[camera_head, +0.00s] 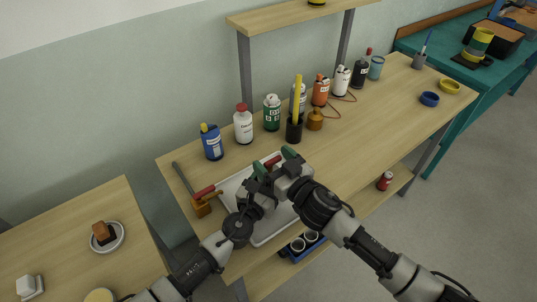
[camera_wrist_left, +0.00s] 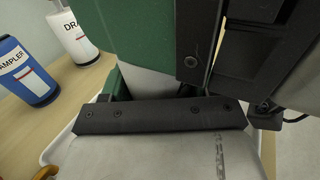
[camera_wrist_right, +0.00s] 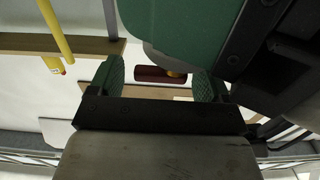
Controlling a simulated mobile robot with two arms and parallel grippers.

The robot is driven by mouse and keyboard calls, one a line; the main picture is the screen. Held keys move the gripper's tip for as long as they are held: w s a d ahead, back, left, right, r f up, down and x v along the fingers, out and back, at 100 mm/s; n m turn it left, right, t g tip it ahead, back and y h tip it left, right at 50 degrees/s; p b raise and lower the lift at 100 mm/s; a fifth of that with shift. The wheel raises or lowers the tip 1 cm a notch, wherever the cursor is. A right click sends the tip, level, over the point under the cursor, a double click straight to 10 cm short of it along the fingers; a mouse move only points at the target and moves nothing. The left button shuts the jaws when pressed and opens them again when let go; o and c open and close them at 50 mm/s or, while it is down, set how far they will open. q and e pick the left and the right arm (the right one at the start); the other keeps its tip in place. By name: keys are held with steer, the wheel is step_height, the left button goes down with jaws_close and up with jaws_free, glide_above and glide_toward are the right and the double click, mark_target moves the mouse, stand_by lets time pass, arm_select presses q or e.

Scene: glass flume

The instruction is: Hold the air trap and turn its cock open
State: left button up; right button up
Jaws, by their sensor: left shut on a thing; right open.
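A short dark red bar (camera_head: 272,161), which looks like the cock's handle, shows above the white tray between my right gripper's green pads. In the right wrist view the red bar (camera_wrist_right: 157,75), with a yellow-orange end, appears between the pads, with gaps at both sides. My right gripper (camera_head: 275,164) is open around or just short of it; the depth is unclear. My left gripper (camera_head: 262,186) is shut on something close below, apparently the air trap. The trap's body is hidden by the grippers in the head view and cannot be made out in the left wrist view.
A white tray (camera_head: 232,184) lies beneath both grippers. Blue (camera_head: 212,143), white (camera_head: 243,125) and green (camera_head: 271,113) bottles and a dark holder (camera_head: 294,130) stand behind.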

steer(key=shift+x, duration=1.15)
steer(key=c, duration=0.9)
